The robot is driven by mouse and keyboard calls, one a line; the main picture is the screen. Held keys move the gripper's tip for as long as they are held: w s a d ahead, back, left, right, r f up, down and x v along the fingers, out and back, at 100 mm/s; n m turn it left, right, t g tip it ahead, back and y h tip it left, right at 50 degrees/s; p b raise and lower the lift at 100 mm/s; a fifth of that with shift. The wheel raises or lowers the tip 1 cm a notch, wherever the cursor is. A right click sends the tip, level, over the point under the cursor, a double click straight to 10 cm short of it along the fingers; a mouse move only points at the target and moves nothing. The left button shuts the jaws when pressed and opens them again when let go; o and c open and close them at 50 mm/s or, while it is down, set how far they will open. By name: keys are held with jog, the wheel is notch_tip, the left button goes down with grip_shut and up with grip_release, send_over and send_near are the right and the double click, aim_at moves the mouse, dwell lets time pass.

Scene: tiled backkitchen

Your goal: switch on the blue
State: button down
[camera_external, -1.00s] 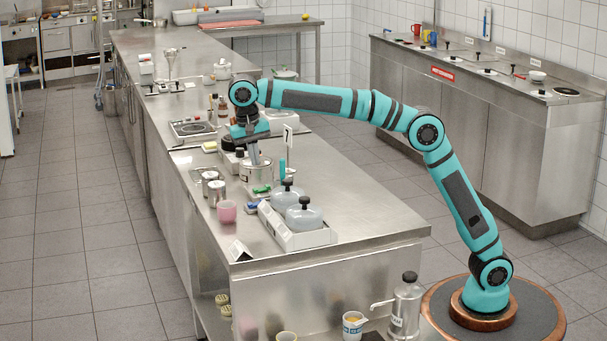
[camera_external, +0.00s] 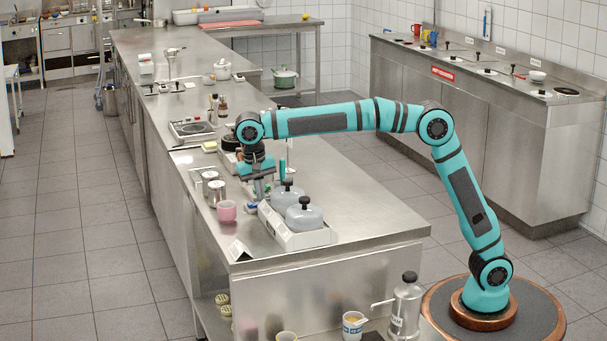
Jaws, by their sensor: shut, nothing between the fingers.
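A small blue item (camera_external: 252,208) lies on the steel counter (camera_external: 350,212), left of the white tray with the two domed lids. It is small and partly covered, so I cannot tell what it is or whether it is on. My gripper (camera_external: 262,195) points down just above and behind it, shut and empty. I cannot tell whether the fingertips touch anything. The small green item and the steel pot behind are mostly hidden by my gripper.
The white tray (camera_external: 295,240) with grey domed lids (camera_external: 305,217) stands close on the right. A pink cup (camera_external: 226,211) and steel canisters (camera_external: 216,192) stand on the left. A hotplate (camera_external: 194,130) is farther back. The counter's right part is clear.

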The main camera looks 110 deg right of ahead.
jog(key=shift+s+f+t, duration=0.2)
jog(key=shift+t, duration=0.1)
jog(key=shift+w, duration=0.2)
jog(key=shift+w+r, duration=0.2)
jog(key=shift+w, duration=0.45)
jog(key=shift+r, duration=0.1)
notch_tip(320, 180, up, 14)
jog(key=s, duration=0.2)
dwell(0.6)
dwell(0.3)
